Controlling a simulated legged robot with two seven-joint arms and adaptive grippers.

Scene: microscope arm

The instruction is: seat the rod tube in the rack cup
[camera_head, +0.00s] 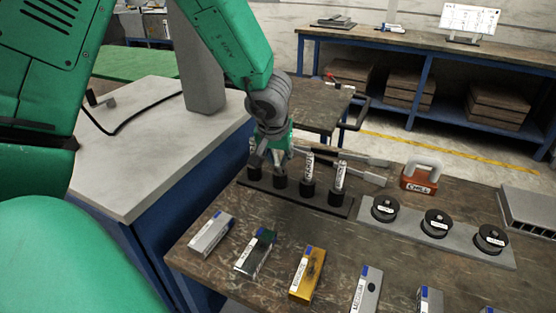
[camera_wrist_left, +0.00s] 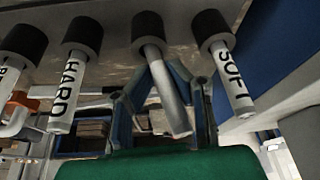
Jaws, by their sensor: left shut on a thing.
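The dark rack (camera_head: 325,205) holds a row of black cups. My left gripper (camera_head: 272,155) points down over the second cup from the left (camera_head: 279,181). In the wrist view, its fingers (camera_wrist_left: 168,74) are closed around a plain grey tube (camera_wrist_left: 172,100), which I take as the rod tube. No label shows on its visible side. Its end meets a black cup (camera_wrist_left: 148,27), and it leans slightly; how deep it sits, I cannot tell. Tubes marked HARD (camera_wrist_left: 68,90) and SOFT (camera_wrist_left: 228,78) stand in the cups on either side. My right gripper is not visible.
Right of the rack, a grey strip (camera_head: 400,228) carries black round pieces, with a red-orange block with a handle (camera_head: 419,180) behind. Several labelled boxes, including a yellow one (camera_head: 307,274), lie along the front. Metal tongs (camera_head: 350,160) lie behind the rack.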

